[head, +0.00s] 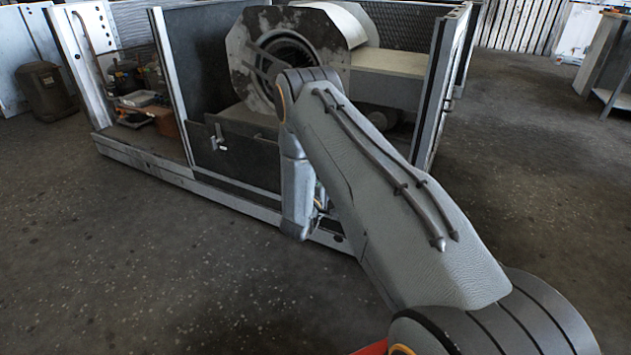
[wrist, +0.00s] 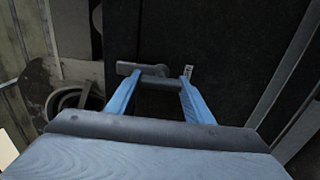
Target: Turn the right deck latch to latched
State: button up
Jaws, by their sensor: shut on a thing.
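In the wrist view, my gripper (wrist: 160,84) has two blue fingers on either side of a dark grey latch handle, the right deck latch (wrist: 153,69). The fingers are shut on it. Its bar lies across between the fingers, and a stubby arm sticks out to the left past the left fingertip. The latch sits against a dark panel (wrist: 225,50). A small pale mark (wrist: 188,71) shows by the right fingertip. In the head view, my arm hides the right latch and my gripper.
In the head view, another latch (head: 217,140) sits on the dark front panel to the left. The blower housing (head: 265,50) stands behind, inside a metal frame. A bin (head: 46,92) stands at the far left. The floor in front (head: 150,270) is clear.

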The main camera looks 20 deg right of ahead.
jog(key=shift+s+f, duration=0.1)
dwell(0.4)
jog(key=o, duration=1.5)
jog(key=shift+d, duration=0.1)
jog(key=shift+a, duration=0.3)
jog(key=p+v, duration=0.1)
jog(key=v, duration=0.6)
jog(key=shift+s+p, duration=0.25)
jog(key=shift+p, duration=0.15)
jog(key=shift+a, duration=0.1)
